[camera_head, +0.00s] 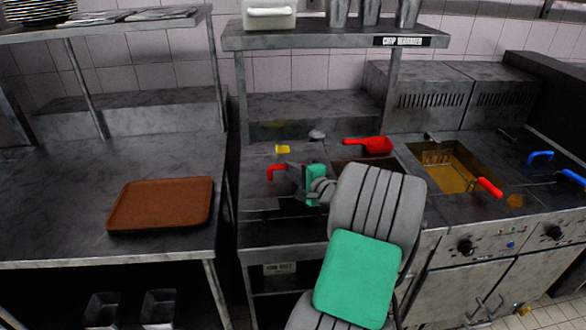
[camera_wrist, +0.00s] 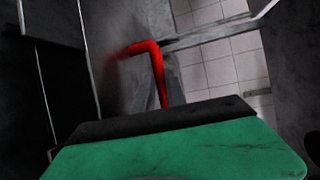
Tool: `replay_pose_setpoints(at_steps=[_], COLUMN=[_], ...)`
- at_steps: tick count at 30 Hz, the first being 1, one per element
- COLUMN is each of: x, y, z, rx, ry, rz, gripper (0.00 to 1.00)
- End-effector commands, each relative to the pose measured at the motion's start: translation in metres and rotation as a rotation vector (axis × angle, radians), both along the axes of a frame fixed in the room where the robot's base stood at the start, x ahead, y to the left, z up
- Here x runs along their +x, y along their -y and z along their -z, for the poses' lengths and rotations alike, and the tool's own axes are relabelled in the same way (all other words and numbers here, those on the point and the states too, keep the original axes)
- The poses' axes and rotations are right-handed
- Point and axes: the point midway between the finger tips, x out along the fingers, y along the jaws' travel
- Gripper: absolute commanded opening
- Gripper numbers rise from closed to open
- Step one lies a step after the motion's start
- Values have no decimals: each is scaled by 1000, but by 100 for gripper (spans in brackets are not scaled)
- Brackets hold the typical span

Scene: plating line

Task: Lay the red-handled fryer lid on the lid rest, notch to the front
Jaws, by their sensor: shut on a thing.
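The red lid handle (camera_head: 277,171) shows left of my gripper (camera_head: 293,184) over the middle counter. In the wrist view the red handle (camera_wrist: 160,72) rises as a bent bar at the fingertips (camera_wrist: 154,92). My gripper is shut on this handle. The lid plate is hard to tell from the dark steel; a dark flat edge shows below the gripper in the head view. Its notch cannot be made out. I cannot pick out the lid rest clearly; the hand and arm cover part of that counter.
A fryer vat with oil (camera_head: 455,176) is open at right, with a red basket handle (camera_head: 489,187) and blue handles (camera_head: 540,156). A red scoop (camera_head: 371,146) lies behind my arm. A brown tray (camera_head: 160,204) sits on the left table. The chip warmer shelf (camera_head: 330,40) overhangs the back.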

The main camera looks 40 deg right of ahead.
Motion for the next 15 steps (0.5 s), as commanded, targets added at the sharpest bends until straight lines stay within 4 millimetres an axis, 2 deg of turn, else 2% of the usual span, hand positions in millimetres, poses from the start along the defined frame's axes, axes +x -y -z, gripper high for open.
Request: replay_pose_setpoints(at_steps=[15], x=[0], y=[1], z=[51], rx=[-3], ry=[4], rz=[0], gripper=[0])
